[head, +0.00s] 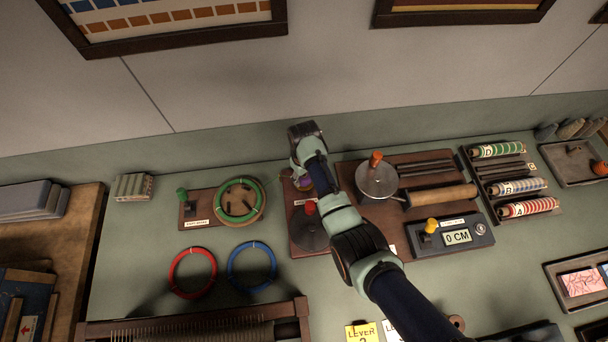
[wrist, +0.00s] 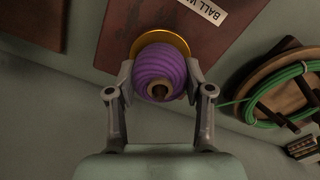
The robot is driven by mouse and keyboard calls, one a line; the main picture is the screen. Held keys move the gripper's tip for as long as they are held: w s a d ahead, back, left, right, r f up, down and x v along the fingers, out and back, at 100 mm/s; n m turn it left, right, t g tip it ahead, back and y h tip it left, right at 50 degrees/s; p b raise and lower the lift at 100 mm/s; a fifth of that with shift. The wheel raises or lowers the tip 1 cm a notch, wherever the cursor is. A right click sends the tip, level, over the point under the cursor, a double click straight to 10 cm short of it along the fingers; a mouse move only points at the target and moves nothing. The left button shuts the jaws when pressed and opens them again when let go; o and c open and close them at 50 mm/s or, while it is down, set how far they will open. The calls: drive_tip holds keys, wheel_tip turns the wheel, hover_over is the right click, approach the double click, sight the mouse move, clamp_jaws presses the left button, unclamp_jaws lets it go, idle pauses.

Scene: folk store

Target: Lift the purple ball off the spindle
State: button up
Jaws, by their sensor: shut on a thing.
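The purple ball (wrist: 160,72) of wound yarn is in the middle of the wrist view, with a hole in its near end. A yellow-orange disc (wrist: 163,38) sits right behind it, over a brown board (wrist: 128,20) with a label. My gripper (wrist: 161,88) has one finger on each side of the ball and is shut on it. I cannot tell whether the spindle is still inside the ball.
Left of the ball's board is a green ring on a round holder (head: 239,203). Red (head: 193,272) and blue (head: 251,266) rings lie in front. A red-knobbed disc (head: 310,232) and a metal disc with an orange handle (head: 377,183) stand close to my arm.

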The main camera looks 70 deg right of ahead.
drive_tip(key=shift+r, duration=0.1)
wheel_tip(320, 180, up, 10)
drive_tip(key=p, duration=1)
idle(0.4)
